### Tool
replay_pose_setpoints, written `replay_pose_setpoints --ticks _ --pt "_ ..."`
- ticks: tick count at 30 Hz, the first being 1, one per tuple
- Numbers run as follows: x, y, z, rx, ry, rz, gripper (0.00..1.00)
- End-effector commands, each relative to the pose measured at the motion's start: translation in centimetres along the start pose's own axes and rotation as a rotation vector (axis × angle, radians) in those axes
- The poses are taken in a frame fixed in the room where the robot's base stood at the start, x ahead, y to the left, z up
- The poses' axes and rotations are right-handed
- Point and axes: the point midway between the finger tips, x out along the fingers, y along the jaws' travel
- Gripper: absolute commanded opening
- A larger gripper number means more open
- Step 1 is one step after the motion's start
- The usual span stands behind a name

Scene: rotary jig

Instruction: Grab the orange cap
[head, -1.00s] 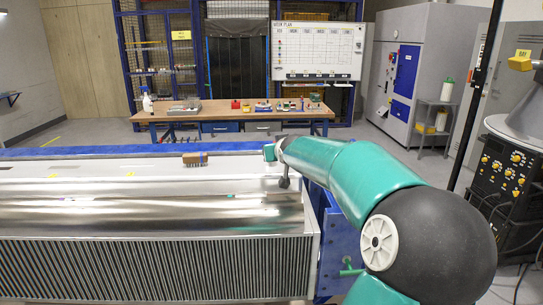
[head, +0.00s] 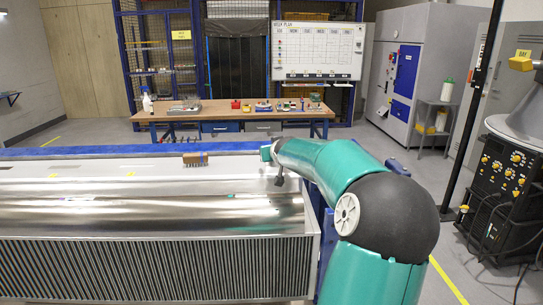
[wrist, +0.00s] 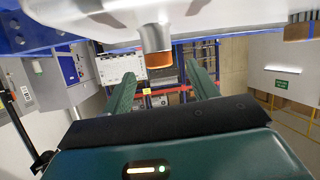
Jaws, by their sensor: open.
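An orange cap (wrist: 155,62) shows in the wrist view as an orange ring at the end of a short metal cylinder (wrist: 155,38), which hangs from a pale surface at the top. My gripper (wrist: 161,72) is open, with one teal finger on each side of the picture's middle. The cap appears between and slightly above the fingertips. Nothing is held, and I cannot tell how far the cap is from the fingers in depth. In the head view my arm's end reaches the machine's far right edge; the fingers and the cap are hidden there.
A long shiny metal machine (head: 150,215) with a ribbed front fills the lower left. A brush (head: 195,160) lies on its top, left of my arm's end. A workbench (head: 235,113) with small items stands behind. A black post and a knobbed console (head: 505,170) stand at the right.

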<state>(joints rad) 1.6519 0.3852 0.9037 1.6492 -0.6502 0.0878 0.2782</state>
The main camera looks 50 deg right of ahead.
Motion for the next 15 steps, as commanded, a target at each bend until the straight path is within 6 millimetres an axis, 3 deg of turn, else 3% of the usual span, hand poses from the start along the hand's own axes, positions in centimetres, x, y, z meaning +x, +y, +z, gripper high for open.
replay_pose_setpoints --ticks 6,15 --pt "2.2 -0.1 0.0 0.000 0.001 -0.001 0.59" --pt "2.6 0.0 0.0 0.000 0.001 0.001 0.59"
